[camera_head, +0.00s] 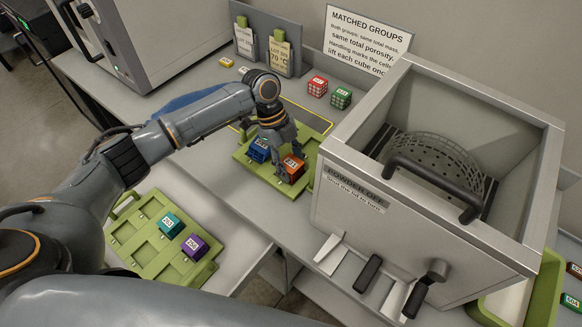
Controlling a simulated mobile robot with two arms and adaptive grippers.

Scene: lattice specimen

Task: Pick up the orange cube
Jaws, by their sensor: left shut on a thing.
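The orange cube (292,169) has a white label and is at the right part of a green tray (262,171) on the bench. My left gripper (287,157) reaches down from above and is shut on the orange cube. I cannot tell whether the cube touches the tray or is slightly raised. A blue cube (259,150) sits close beside it on the left in the same tray. My right gripper is not in view.
A large grey open-topped box (425,228) stands close on the right. A nearer green tray (137,238) holds a teal cube (171,224) and a purple cube (195,247). Red (317,87) and green (341,98) cubes stand behind. A grey machine (150,40) is back left.

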